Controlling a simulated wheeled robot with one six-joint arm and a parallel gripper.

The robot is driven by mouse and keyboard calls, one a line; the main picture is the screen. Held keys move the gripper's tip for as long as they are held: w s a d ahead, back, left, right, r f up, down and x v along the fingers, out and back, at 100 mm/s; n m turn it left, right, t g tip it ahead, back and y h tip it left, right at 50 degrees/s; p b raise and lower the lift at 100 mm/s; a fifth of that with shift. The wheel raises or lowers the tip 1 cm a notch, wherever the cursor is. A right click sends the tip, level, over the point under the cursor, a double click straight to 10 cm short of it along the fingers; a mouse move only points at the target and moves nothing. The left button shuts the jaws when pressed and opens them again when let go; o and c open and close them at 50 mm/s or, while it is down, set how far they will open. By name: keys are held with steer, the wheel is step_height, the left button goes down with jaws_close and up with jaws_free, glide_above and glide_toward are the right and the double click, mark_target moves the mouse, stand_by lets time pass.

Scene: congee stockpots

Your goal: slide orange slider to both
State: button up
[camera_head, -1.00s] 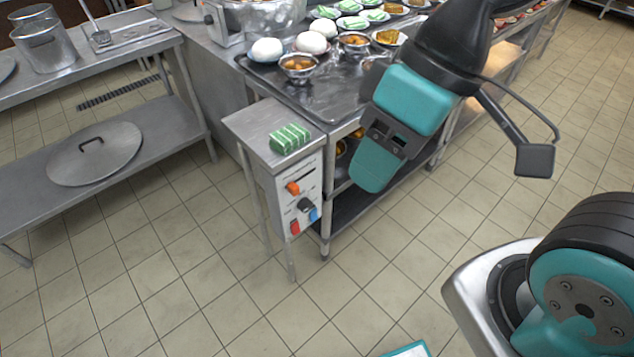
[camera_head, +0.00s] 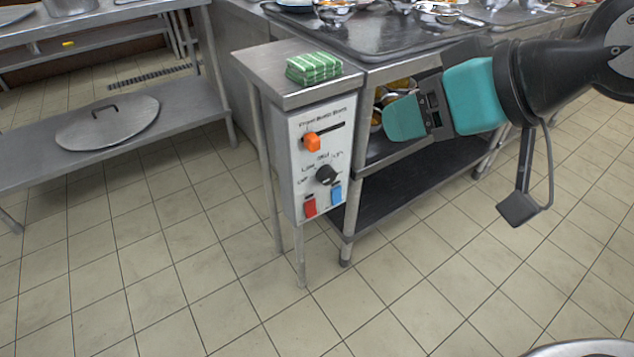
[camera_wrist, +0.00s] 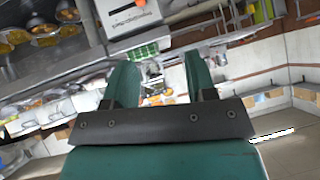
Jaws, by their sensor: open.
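The orange slider (camera_head: 312,141) sits at the left end of a dark horizontal slot on the white control panel (camera_head: 300,168). Small lettering above the slot is too blurred to read surely. In the wrist view the panel (camera_wrist: 115,22) shows at the top, partly cut off, with a small orange spot near the frame edge. My gripper (camera_head: 388,118) is to the right of the panel, apart from it, pointing left towards it. In the wrist view my gripper (camera_wrist: 158,72) has its two teal fingers apart, with nothing held between them.
Below the slider are a black dial (camera_head: 326,174), a red switch (camera_head: 310,206) and a blue switch (camera_head: 336,194). A green striped stack (camera_head: 314,67) lies on the stand's top. A steel table (camera_head: 400,38) with bowls stands behind my gripper.

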steer(key=w+a+f+t+y+b, duration=0.15)
steer(key=f+t+b, duration=0.25)
steer(key=f+b, duration=0.65)
steer(key=w+f+t+y+b, duration=0.1)
steer(key=w+f+t+b, duration=0.2)
steer(key=f+b, duration=0.75)
steer(key=t+p, duration=0.1)
steer(key=p, duration=0.8)
glide_toward(317, 143)
steer(key=w, duration=0.1)
steer(key=shift+y, duration=0.25)
steer(key=p+x, duration=0.5)
steer(key=x, duration=0.3)
steer(key=shift+w+a, duration=0.2)
steer(key=shift+a, duration=0.2)
steer(key=shift+w+a+f, duration=0.15)
steer(key=shift+w+a, duration=0.05)
steer(key=shift+w, duration=0.15)
steer(key=shift+c, duration=0.5)
